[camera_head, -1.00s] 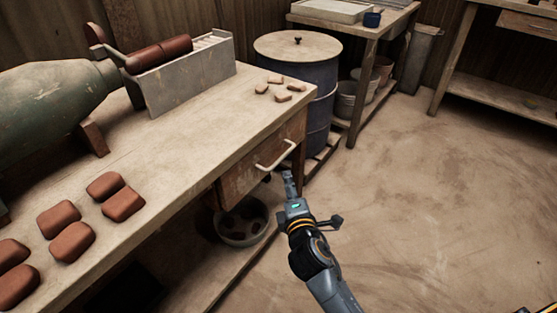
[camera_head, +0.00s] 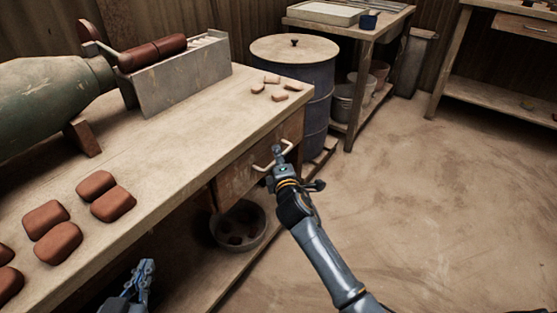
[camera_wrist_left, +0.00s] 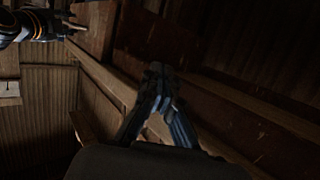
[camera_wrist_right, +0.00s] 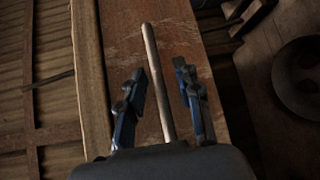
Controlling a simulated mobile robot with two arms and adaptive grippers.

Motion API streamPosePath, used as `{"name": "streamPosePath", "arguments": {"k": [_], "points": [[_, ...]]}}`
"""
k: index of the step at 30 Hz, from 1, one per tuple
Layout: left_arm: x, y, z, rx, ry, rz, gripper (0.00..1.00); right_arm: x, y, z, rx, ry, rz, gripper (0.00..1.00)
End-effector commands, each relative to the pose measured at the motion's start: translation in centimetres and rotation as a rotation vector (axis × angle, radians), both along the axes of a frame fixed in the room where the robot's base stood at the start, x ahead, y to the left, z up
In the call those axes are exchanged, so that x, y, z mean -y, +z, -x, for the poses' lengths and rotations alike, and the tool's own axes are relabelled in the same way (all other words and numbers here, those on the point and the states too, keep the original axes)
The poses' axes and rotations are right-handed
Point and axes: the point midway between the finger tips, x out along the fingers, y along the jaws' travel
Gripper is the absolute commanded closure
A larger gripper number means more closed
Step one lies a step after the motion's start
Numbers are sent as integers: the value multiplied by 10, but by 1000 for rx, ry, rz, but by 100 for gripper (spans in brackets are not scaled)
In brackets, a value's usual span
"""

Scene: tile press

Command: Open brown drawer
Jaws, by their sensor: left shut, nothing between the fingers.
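The brown drawer (camera_head: 240,172) sits under the workbench top, its front looking flush with the bench. Its pale bar handle (camera_head: 287,145) is partly hidden by my right gripper (camera_head: 277,158). In the right wrist view the handle (camera_wrist_right: 158,85) runs between the two fingers of my right gripper (camera_wrist_right: 159,80), with a gap on each side. The worn drawer front (camera_wrist_right: 190,40) lies behind it. My left gripper (camera_head: 147,268) is low at the bottom left, in front of the bench and away from the drawer. In the left wrist view its fingertips (camera_wrist_left: 157,75) are together and empty.
The workbench (camera_head: 175,165) carries several brown clay pieces (camera_head: 95,185) and a grey press box (camera_head: 185,80). A bowl (camera_head: 240,228) stands on the shelf under the drawer. A blue barrel (camera_head: 318,85) stands beyond the bench. The floor to the right is clear.

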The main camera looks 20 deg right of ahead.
Motion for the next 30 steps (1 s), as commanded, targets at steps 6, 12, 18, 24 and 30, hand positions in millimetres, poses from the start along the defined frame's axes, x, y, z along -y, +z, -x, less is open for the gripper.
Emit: {"name": "streamPosePath", "arguments": {"k": [6,12,18,24,30], "points": [[0,1,0,4,0,1,100,0,0,0,0,0,-1,66],[0,1,0,3,0,1,100,0,0,0,0,0,-1,100],[0,0,0,2,0,0,100,0,0,0,0,0,0,100],[0,0,0,-6,1,-2,100,1,0,1,-1,0,0,100],[-7,-25,15,-157,9,-36,100,6,1,7,-3,0,1,100]]}}
